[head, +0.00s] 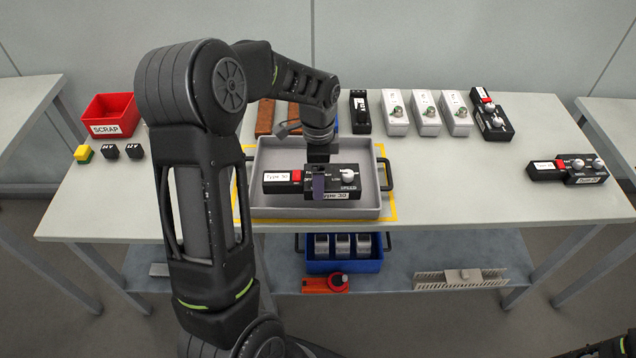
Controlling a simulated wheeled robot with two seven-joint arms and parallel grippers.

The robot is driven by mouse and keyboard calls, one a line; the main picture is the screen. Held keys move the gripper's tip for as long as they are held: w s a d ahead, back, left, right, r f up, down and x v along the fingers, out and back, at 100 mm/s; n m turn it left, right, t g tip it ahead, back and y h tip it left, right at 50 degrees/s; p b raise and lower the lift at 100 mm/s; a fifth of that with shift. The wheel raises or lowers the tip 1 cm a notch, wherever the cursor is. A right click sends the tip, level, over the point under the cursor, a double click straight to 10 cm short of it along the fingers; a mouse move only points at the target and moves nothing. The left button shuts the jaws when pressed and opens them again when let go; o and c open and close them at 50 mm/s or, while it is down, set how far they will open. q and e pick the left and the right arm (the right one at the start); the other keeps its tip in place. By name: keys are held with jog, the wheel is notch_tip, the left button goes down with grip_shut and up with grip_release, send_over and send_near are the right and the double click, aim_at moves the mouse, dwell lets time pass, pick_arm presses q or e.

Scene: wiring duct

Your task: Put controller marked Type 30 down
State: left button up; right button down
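The controller marked Type 30 (281,188) is a black box with a red switch, a white knob and white labels. It is level, within the outline of the grey tray (384,202); I cannot tell whether its underside touches the tray floor. My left gripper (318,182) comes down from above with its fingers around the middle of the controller, shut on it. One finger shows across its front face; the far finger is hidden. My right gripper is out of view.
The tray, with dark handles, stands inside a yellow outline. Behind it are a black device (360,112), white devices (427,118) and another controller (492,118). One more controller (568,170) lies far right. A red scrap bin (110,113) and small blocks (108,152) stand left.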

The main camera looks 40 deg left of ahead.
pick_arm(q)
jog(key=shift+f+p, duration=0.3)
jog(key=shift+f, duration=1.55)
jog(key=shift+f, duration=0.25)
jog(key=o, duration=1.2)
jog(key=shift+r, duration=0.1)
jog(key=shift+o, duration=0.2)
jog(key=shift+r, duration=0.1)
notch_tip(320, 180, up, 12)
jog(key=shift+r+b, duration=0.1)
jog(key=shift+b, duration=0.5)
